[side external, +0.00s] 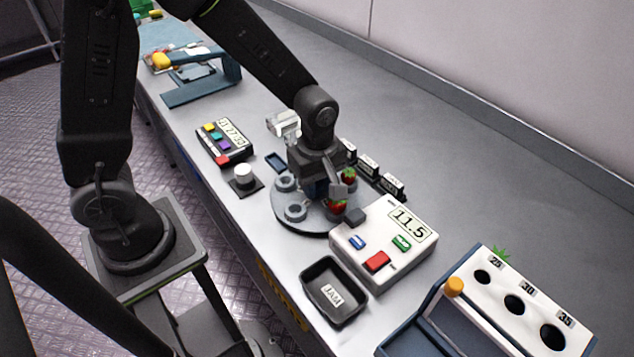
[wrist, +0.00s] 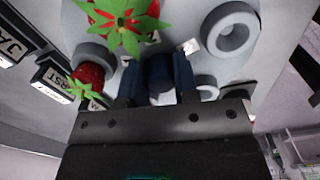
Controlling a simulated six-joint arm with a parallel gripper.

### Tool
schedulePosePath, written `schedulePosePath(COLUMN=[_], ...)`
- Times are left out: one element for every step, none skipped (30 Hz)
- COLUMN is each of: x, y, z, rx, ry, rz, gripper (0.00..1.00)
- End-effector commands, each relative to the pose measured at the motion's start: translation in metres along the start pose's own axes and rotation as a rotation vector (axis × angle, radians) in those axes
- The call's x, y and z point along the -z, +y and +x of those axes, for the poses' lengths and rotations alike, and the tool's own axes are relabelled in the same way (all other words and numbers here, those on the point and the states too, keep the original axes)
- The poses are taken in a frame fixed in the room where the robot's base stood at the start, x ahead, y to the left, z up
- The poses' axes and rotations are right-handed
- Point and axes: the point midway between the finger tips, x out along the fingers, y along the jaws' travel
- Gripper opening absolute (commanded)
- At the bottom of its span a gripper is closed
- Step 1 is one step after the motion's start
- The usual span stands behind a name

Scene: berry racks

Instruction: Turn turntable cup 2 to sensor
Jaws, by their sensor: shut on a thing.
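The grey turntable (side external: 268,207) is a round disc carrying several ring-shaped cups. Two cups at its left, one at the front (side external: 295,212) and one behind it (side external: 285,182), are empty. Strawberries with green leaves sit at its right, one near the white box (side external: 337,207) and one farther back (side external: 348,175). My gripper (wrist: 160,82) points down over the disc's middle, shut on a blue-grey post, seemingly the turntable's central knob (wrist: 162,72). The wrist view shows a large strawberry (wrist: 122,22), a smaller one (wrist: 86,80) and an empty cup (wrist: 230,32). I cannot read cup numbers.
A white box (side external: 345,262) showing 11.5, with a dark block (side external: 355,215) at its corner, stands beside the disc. A black tray (side external: 334,312), a button panel (side external: 222,140), a white knob (side external: 243,174) and small labelled blocks (side external: 367,165) are near.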

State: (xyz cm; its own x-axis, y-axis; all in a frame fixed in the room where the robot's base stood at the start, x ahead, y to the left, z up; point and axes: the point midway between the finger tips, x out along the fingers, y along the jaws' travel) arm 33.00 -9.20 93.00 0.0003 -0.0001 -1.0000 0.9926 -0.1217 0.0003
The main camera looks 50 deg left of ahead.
Motion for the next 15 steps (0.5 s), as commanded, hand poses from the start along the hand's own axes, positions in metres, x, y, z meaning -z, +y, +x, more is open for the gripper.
schedulePosePath(x=[0.0003, 0.0003, 0.0003, 0.0003, 0.0003, 0.0003, 0.0003, 0.0003, 0.0003, 0.0003, 0.0003, 0.0003, 0.0003, 0.0003, 0.0003], y=[0.0001, 0.0, 0.0001, 0.0001, 0.0001, 0.0001, 0.0001, 0.0001, 0.0, 0.0, 0.0, 0.0, 0.0, 0.0, 0.0], z=[0.0004, 0.0004, 0.0004, 0.0004, 0.0004, 0.0004, 0.0004, 0.0004, 0.0004, 0.0004, 0.0004, 0.0004, 0.0004, 0.0005, 0.0005], rx=[0.0, 0.0, 0.0, 0.0, 0.0, 0.0, 0.0, 0.0, 0.0, 0.0, 0.0, 0.0, 0.0, 0.0, 0.0], ry=[0.001, 0.001, 0.001, 0.001, 0.001, 0.001, 0.001, 0.001, 0.001, 0.001, 0.001, 0.001, 0.001, 0.001, 0.001], rz=[-0.008, -0.012, -0.017, -0.02, -0.023, -0.027, -0.029, -0.031, -0.032, -0.033, -0.033, -0.034, -0.034, -0.034, -0.034], gripper=[0.0, 0.0, 0.0, 0.0, 0.0, 0.0, 0.0, 0.0, 0.0, 0.0, 0.0, 0.0, 0.0, 0.0, 0.0])
